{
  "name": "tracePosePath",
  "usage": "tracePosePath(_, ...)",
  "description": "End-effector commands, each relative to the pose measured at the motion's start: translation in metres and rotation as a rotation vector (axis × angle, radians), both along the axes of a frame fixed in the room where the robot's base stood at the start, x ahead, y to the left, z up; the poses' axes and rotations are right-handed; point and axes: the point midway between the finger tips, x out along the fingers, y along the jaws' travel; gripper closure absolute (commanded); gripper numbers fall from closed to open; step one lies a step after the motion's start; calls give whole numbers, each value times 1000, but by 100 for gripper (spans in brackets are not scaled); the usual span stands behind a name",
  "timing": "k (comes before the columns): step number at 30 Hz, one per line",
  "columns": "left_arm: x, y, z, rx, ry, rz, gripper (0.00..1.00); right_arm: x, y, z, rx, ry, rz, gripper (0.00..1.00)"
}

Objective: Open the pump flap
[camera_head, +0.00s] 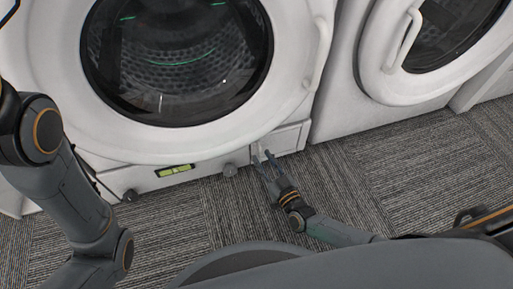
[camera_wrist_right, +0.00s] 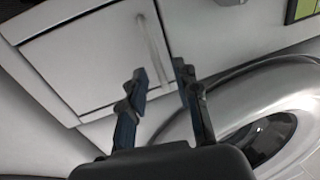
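The pump flap (camera_head: 288,139) is a small white panel at the lower right of the front washing machine. It looks shut, flush with the base. In the right wrist view the flap (camera_wrist_right: 80,62) fills the upper left, with a slim vertical handle (camera_wrist_right: 151,48) along one side. My right gripper (camera_head: 264,156) is just in front of the flap's left part. Its two fingers (camera_wrist_right: 161,72) are apart with nothing between them, pointing towards the handle; contact cannot be told. My left arm shows at the left of the head view, but its gripper is out of view.
The washing machine's large round door (camera_head: 180,145) is shut above the flap. A green-yellow label (camera_head: 174,171) and a dark round foot (camera_head: 230,170) are left of the flap. A second machine (camera_head: 385,110) stands at right. Carpet (camera_head: 390,180) in front is clear.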

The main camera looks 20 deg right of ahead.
Motion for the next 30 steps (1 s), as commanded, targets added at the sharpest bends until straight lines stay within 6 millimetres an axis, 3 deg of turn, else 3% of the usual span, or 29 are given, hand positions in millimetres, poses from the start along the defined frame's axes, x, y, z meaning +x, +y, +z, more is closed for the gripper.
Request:
tracePosePath(13,-4,0,2,1,-13,0,60,1,1,0,-1,0,-1,69)
tracePosePath(18,-5,0,2,0,-13,-1,60,1,1,0,-1,0,-1,100)
tracePosePath(30,-4,0,2,-1,-10,-1,60,0,0,0,-1,0,2,100)
